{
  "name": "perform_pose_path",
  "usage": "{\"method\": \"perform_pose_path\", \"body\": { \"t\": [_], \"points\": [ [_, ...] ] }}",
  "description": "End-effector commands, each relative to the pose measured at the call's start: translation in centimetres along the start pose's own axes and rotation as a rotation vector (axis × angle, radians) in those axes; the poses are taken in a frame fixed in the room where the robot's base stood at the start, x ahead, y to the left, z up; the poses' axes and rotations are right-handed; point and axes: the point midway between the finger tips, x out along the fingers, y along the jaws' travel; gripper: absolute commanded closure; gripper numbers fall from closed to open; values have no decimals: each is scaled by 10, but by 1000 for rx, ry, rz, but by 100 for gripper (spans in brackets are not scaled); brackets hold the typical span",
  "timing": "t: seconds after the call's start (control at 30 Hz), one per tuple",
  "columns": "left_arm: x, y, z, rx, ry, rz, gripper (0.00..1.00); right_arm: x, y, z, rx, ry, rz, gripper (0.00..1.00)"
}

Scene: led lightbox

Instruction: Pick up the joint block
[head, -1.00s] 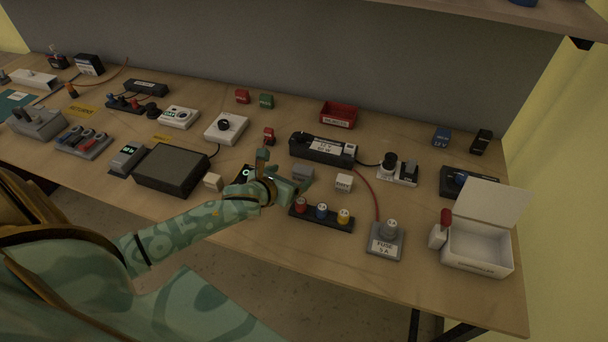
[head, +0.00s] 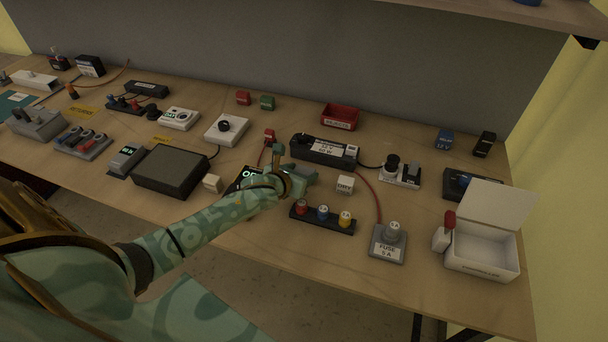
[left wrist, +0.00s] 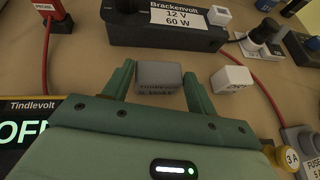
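A small grey block (head: 305,172) with blurred dark print sits on the bench; it also shows in the left wrist view (left wrist: 159,74). Its label is too blurred to confirm it as the joint block. My left gripper (head: 290,168) is at this block. In the left wrist view the green fingers (left wrist: 160,88) are apart, one on each side of the block, with narrow gaps beside it. A white block (head: 345,184) with print stands just right of it, also in the left wrist view (left wrist: 232,79). My right gripper is not in view.
A black power supply (head: 323,150) lies just behind the grey block. A black display unit (left wrist: 25,130) is left of the gripper. A fuse strip (head: 322,216) is in front. A red cable (head: 368,190) runs at right, near an open white box (head: 482,250).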

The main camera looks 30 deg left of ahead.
Motion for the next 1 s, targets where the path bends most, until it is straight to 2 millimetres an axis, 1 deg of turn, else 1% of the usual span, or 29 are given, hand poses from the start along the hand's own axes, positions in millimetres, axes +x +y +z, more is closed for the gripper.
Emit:
{"method": "perform_pose_path", "body": {
  "t": [0.23,0.33,0.47,0.53,0.57,0.7,0.77,0.9,1.0],
  "points": [
    [0,0,0,0,1,0,65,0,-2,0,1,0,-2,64],
    [-2,0,4,1,0,0,65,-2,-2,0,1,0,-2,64],
    [-9,1,18,3,-2,0,66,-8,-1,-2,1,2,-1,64],
    [-17,1,33,6,-5,1,66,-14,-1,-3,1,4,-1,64],
    [-25,-3,36,4,-2,-2,66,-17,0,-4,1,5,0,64],
    [-67,-20,56,3,-2,-3,66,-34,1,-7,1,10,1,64],
    [-84,-27,64,3,-3,-3,66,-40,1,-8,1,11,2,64],
    [-120,-49,60,0,2,-4,66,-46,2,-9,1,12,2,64],
    [-140,-60,59,0,1,-2,66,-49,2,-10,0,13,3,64]
  ]
}}
